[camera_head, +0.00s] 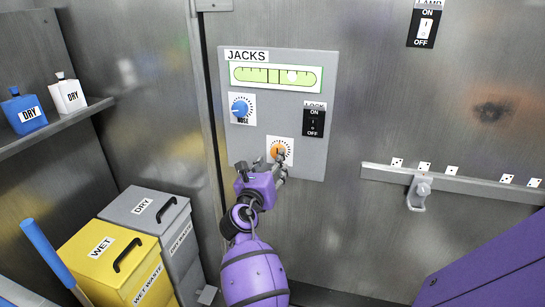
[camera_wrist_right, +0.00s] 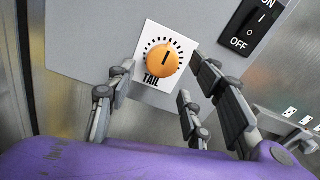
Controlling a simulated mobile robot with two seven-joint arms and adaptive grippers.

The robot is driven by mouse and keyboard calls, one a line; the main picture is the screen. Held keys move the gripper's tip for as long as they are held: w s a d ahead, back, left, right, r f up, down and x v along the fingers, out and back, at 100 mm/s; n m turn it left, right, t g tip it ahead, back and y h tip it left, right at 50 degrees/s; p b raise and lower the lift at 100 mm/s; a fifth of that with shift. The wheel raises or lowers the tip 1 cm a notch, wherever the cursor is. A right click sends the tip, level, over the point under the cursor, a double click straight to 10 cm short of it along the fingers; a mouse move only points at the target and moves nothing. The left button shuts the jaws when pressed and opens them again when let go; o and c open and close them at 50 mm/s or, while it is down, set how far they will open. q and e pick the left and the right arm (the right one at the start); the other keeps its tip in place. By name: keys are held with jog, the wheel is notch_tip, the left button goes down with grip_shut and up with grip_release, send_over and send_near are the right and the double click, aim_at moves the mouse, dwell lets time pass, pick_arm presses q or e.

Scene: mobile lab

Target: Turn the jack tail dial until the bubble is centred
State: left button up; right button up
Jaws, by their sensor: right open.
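The grey JACKS panel (camera_head: 235,140) is on the metal wall. Its green level tube (camera_head: 250,75) has a pale bubble (camera_head: 293,76) to the right of the two dark centre lines. The orange tail dial (camera_head: 278,149) is low on the panel, partly hidden by my right gripper (camera_head: 274,162). My right gripper (camera_wrist_right: 165,78) is open, with fingers to either side of the dial; contact cannot be told. My left gripper is out of view.
A blue nose dial (camera_head: 240,108) sits above left of the tail dial, and a black lock switch (camera_head: 313,122) above right. A rail with a hook (camera_head: 420,195) runs along the wall at right. Yellow (camera_head: 125,250) and grey (camera_head: 140,207) bins stand lower left.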

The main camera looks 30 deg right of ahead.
aim_at(276, 153)
jog(key=x, duration=0.4)
jog(key=shift+f, duration=0.1)
jog(key=shift+w+d, duration=0.25)
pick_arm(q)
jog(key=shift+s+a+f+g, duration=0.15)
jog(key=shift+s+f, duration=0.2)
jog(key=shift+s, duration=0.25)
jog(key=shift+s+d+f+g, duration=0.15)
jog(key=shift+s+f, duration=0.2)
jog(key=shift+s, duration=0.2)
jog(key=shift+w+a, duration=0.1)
pick_arm(e)
jog(key=shift+c, duration=0.2)
jog(key=c, duration=1)
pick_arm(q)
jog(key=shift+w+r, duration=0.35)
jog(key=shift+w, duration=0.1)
pick_arm(e)
jog(key=shift+c, duration=0.2)
